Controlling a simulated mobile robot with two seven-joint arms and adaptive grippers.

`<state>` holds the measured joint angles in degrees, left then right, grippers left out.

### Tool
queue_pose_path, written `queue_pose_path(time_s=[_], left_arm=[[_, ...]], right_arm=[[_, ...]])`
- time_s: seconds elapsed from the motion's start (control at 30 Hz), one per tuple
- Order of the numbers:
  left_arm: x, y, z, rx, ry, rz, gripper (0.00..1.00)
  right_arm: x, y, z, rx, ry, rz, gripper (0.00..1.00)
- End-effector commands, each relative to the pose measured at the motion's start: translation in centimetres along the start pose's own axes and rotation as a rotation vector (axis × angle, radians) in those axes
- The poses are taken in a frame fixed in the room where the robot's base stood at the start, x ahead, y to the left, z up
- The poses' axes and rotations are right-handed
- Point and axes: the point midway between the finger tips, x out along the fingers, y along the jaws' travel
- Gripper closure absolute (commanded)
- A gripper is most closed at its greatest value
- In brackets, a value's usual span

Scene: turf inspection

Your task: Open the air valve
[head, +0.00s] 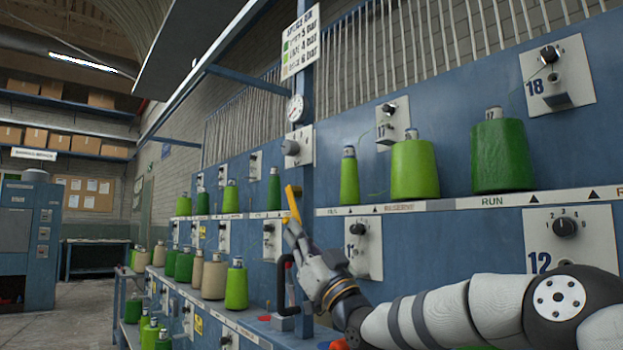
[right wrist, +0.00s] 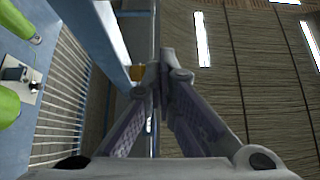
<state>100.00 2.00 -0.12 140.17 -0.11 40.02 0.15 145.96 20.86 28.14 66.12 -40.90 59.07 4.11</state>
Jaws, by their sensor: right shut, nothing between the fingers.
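The air valve's yellow lever (head: 292,203) stands nearly upright, slightly tilted, on the blue post in the middle of the head view. My right gripper (head: 292,226) is shut and empty, with its fingertips at the lower end of the lever. The valve body is hidden behind the gripper, and I cannot tell whether the fingers touch the lever. In the right wrist view the shut fingertips (right wrist: 165,62) are close beside a small yellow part of the lever (right wrist: 138,73). My left gripper is in neither view.
A round gauge (head: 296,108), a grey knob (head: 291,147) and a pressure sign (head: 301,43) are on the post above. Green yarn cones (head: 414,169) line the shelves on both sides.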

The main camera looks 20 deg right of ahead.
Motion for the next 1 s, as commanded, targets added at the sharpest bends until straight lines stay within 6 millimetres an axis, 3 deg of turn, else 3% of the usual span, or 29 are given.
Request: queue_pose_path(time_s=[0.83, 1.0], left_arm=[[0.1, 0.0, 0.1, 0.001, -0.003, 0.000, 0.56], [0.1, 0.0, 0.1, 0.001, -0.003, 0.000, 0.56]], right_arm=[[0.1, 0.0, 0.3, -0.001, 0.004, 0.000, 1.00], [-1.9, 0.1, 0.4, 0.001, 0.000, 0.001, 1.00]])
